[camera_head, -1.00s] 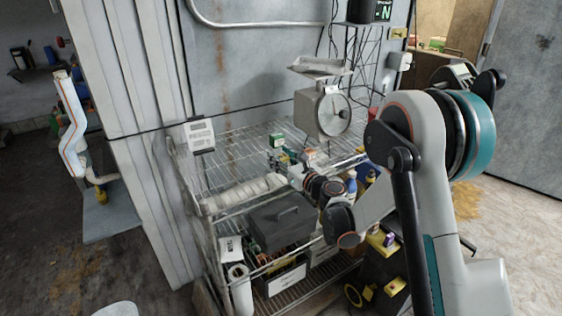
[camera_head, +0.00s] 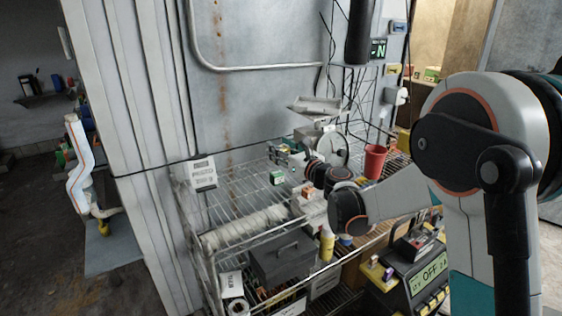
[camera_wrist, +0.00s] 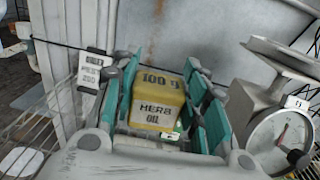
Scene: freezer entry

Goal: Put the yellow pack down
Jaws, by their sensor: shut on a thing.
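The yellow pack (camera_wrist: 158,100), labelled "100 g" and "HERB OIL", is upright between the teal-padded fingers of my gripper (camera_wrist: 165,95) in the wrist view. My gripper is shut on it. In the head view my gripper (camera_head: 287,153) is over the upper wire shelf (camera_head: 235,180), left of the scale. The pack cannot be made out clearly there, and its height above the shelf cannot be told.
The dial scale (camera_wrist: 275,130) stands close on the right; my wrist partly hides it in the head view. A green box (camera_head: 277,177), an orange box (camera_head: 307,193) and a red cup (camera_head: 375,160) are nearby.

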